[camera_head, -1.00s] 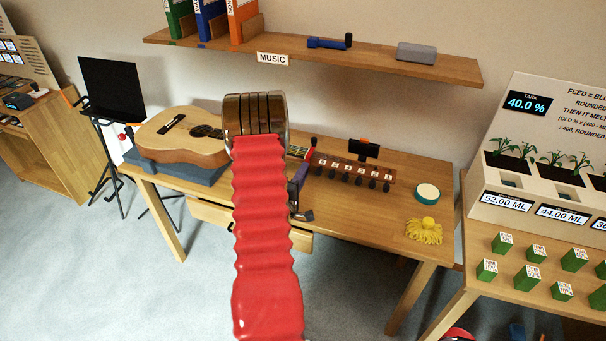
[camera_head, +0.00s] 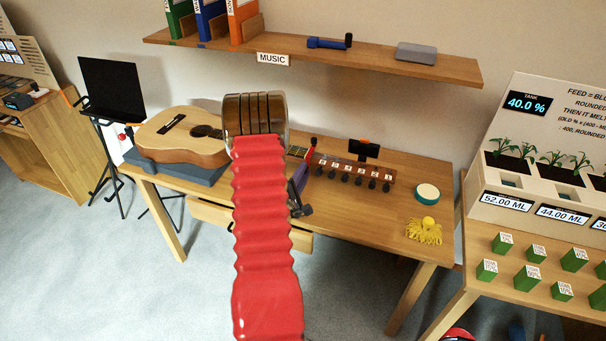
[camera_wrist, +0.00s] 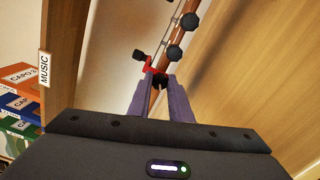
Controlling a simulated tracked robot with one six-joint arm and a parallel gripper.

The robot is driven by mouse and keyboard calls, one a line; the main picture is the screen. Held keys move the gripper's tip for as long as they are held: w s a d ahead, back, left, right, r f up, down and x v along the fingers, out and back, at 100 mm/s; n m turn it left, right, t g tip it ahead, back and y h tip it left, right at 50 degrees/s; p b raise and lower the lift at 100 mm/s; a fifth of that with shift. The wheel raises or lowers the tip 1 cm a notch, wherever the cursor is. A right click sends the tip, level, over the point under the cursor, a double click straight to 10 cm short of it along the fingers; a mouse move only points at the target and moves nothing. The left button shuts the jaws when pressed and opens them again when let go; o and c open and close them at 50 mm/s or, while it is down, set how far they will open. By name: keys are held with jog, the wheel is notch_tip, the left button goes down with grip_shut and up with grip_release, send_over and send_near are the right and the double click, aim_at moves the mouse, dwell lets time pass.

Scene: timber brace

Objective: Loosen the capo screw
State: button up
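The red capo (camera_wrist: 150,65) sits on the guitar neck in the wrist view. One dark knob of it sticks out to the upper left. Its dark screw knob (camera_wrist: 160,80) is between my gripper's (camera_wrist: 160,82) two purple-grey fingertips, which appear to touch it on both sides. In the head view the capo's red and black top (camera_head: 313,142) shows just right of my red arm sleeve. The purple part of my gripper (camera_head: 299,178) shows below it. The guitar (camera_head: 185,138) lies on the table at left; my arm hides part of its neck.
The headstock (camera_head: 350,170) carries several dark tuning pegs and a black display (camera_head: 364,149). A wall shelf (camera_head: 400,67) hangs behind. A music stand (camera_head: 112,90) stands at left.

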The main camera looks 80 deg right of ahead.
jog(key=shift+o, duration=0.9)
jog(key=shift+a, duration=0.1)
jog(key=w+a, duration=0.1)
jog(key=a, duration=1.2)
jog(key=shift+w+a, duration=0.15)
jog(key=shift+a, duration=0.2)
